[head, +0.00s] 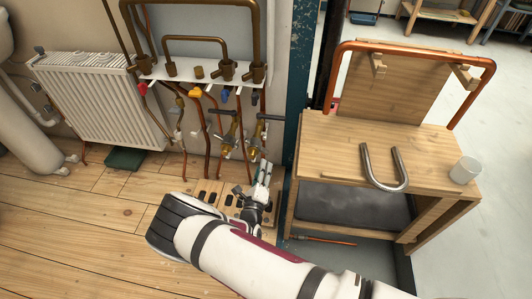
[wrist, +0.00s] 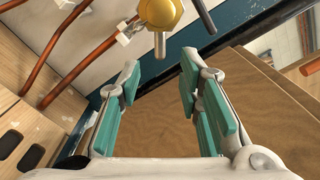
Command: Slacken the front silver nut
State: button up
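My gripper (head: 264,172) is low in front of the pipework in the head view, at the right end of the pipe row. In the wrist view my gripper (wrist: 161,66) is open, its two teal-padded fingers apart with nothing between them. Ahead of the fingertips, at the top of the wrist view, is a brass hex fitting (wrist: 160,12) with a grey stem. A silver-white nut-like fitting (wrist: 129,30) sits on a copper pipe to its left. I cannot tell which piece is the front silver nut. The fingers touch neither fitting.
Brass valves (head: 229,137) and copper pipes (head: 206,130) crowd the wall behind my gripper. A teal post (head: 298,80) and a wooden bench (head: 335,140) stand close on the right. A white radiator (head: 88,100) is at left. The wooden floor at left is mostly clear.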

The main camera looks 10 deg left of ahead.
aim_at(265, 154)
jog(key=w+b, duration=0.2)
jog(key=w, duration=0.7)
jog(key=shift+d+b, duration=0.15)
jog(key=shift+b, duration=0.25)
grip_shut()
